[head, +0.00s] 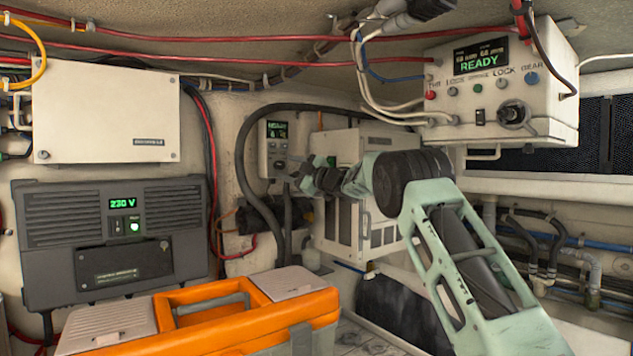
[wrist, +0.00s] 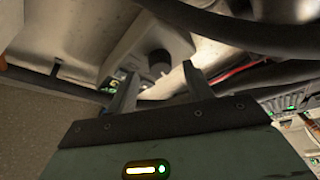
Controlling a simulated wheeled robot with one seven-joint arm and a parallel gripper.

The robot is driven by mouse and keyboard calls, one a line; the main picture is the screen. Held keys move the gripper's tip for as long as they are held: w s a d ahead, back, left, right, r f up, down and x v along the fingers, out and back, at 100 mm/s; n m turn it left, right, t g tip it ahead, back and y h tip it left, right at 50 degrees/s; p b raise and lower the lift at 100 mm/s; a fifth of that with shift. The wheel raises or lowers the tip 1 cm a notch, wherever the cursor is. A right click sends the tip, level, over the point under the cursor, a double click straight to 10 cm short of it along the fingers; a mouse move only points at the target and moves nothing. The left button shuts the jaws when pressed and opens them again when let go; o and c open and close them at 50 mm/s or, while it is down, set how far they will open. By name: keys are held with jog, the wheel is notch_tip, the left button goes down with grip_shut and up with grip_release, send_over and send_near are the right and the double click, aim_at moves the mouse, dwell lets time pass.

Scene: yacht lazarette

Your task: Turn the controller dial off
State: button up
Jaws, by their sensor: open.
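The small grey wall controller (head: 277,148) has a lit green display at its top and a dial (head: 279,165) low on its front. In the wrist view the controller (wrist: 128,58) appears tilted, with its dark round dial (wrist: 158,62) standing out from the face. My gripper (head: 304,174) is just right of the controller in the head view. In the wrist view its two fingers (wrist: 160,88) are apart, with the dial beyond and between their tips. I see no contact with the dial. Its pointer setting cannot be read.
A beige control box (head: 560,100) with a READY display and its own black knob hangs at upper right. A louvred cabinet (head: 345,215) stands behind my arm. A black hose (head: 243,150) loops beside the controller. An orange toolbox (head: 225,325) occupies the front.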

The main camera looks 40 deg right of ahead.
jog(key=b+v, duration=0.6)
jog(key=v, duration=0.9)
jog(key=shift+s+b, duration=0.25)
jog(key=shift+b, duration=0.1)
jog(key=shift+f, duration=0.15)
